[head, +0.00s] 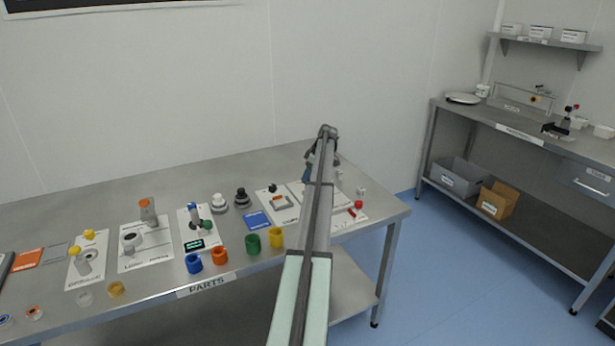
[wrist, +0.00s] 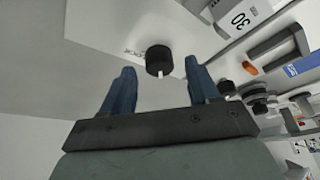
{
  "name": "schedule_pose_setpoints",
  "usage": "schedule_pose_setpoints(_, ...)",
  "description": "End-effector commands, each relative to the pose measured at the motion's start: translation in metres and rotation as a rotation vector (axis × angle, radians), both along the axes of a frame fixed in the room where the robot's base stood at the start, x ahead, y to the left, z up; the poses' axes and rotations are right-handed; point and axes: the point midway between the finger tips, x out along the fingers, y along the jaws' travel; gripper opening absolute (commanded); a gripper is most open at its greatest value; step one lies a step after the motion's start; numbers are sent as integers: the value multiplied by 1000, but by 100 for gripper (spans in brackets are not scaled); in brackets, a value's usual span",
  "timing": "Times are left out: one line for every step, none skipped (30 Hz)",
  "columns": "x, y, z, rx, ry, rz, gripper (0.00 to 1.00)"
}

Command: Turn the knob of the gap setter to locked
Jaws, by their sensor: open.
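The knob (wrist: 159,60) is black and round with a small white mark at its lower edge in the wrist view. It stands on a white plate (wrist: 95,30), and dark lettering, partly readable as "OCK", lies just left of it. My gripper (wrist: 161,72) is open, with one blue finger on each side of the knob in the picture. I cannot tell whether either finger touches it. In the head view my gripper (head: 308,172) is over the right part of the parts table, and my arm hides the knob there.
On the parts table (head: 120,190), a white board (head: 272,213) with a black knob lies left of my arm. A second bench (head: 540,140) is at the right.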

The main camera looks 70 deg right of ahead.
Motion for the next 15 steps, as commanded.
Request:
schedule_pose_setpoints(2,0,-5,0,0,0,60)
schedule_pose_setpoints(3,0,-7,0,0,0,60)
schedule_pose_setpoints(4,0,-9,0,0,0,60)
schedule_pose_setpoints(4,0,-10,0,0,0,60)
schedule_pose_setpoints(4,0,-11,-1,0,0,60)
schedule_pose_setpoints(5,0,-12,-1,0,0,60)
schedule_pose_setpoints(5,0,-13,-1,0,0,60)
schedule_pose_setpoints(5,0,-13,-1,0,0,60)
schedule_pose_setpoints(6,0,-13,-1,0,0,60)
schedule_pose_setpoints(6,0,-13,-1,0,0,60)
schedule_pose_setpoints(6,0,-13,-1,0,0,60)
schedule_pose_setpoints(6,0,-13,-1,0,0,60)
schedule_pose_setpoints(6,0,-13,-1,0,0,60)
schedule_pose_setpoints(6,0,-13,-1,0,0,60)
schedule_pose_setpoints(6,0,-13,-1,0,0,60)
